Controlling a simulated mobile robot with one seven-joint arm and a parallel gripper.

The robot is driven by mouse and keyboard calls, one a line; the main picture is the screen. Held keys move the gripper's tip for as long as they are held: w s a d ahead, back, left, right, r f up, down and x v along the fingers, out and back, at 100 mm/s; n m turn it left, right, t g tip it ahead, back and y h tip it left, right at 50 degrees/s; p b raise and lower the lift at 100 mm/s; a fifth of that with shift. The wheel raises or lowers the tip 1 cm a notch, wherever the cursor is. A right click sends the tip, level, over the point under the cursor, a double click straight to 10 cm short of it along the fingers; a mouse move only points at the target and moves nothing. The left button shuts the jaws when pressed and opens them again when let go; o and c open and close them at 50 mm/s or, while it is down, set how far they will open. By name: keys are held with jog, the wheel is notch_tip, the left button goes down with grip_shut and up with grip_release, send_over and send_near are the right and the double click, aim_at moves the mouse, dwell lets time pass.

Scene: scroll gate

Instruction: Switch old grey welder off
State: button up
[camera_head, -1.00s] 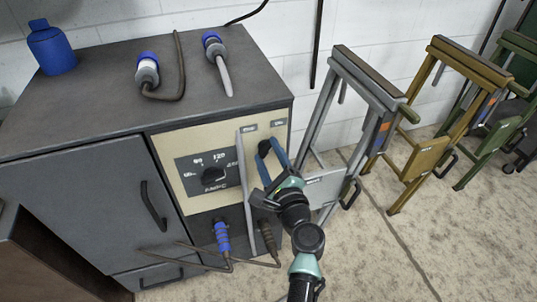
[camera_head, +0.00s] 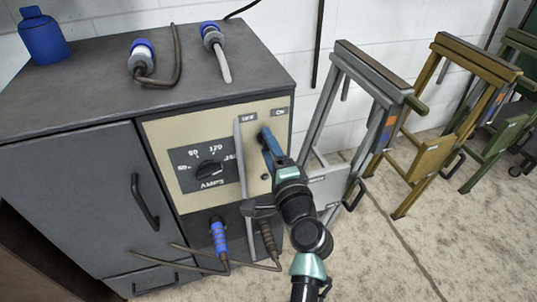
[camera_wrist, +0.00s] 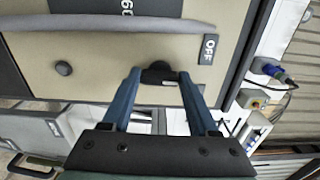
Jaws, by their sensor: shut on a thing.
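The old grey welder (camera_head: 75,170) stands at the left in the head view, with a beige control panel (camera_head: 160,133) on its front. The panel has a black AMPS dial (camera_head: 210,167), an OFF label (camera_head: 248,118) and an ON label (camera_head: 280,112). My gripper (camera_head: 266,136) is at the panel's upper right, just below these labels. In the wrist view its blue fingers (camera_wrist: 160,78) are shut on a black switch knob (camera_wrist: 158,71). The OFF label (camera_wrist: 209,48) is close by. The fingers hide much of the knob in the head view.
A grey upright bar (camera_head: 241,165) crosses the panel close to my gripper's left. Blue and dark plugs (camera_head: 218,235) with cables are below the panel. Grey (camera_head: 330,100) and yellow (camera_head: 440,75) trestles stand to the right, with bare floor in front.

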jog(key=shift+d+f+n+b, duration=0.1)
jog(key=shift+n+b, duration=1.45)
jog(key=shift+n, duration=0.5)
jog(key=shift+f+n+b, duration=0.1)
jog(key=shift+n+b, duration=1.45)
jog(key=shift+n, duration=0.5)
jog(key=shift+r, duration=0.1)
jog(key=o, duration=1.4)
jog(key=p+v, duration=0.2)
jog(key=v, duration=1.1)
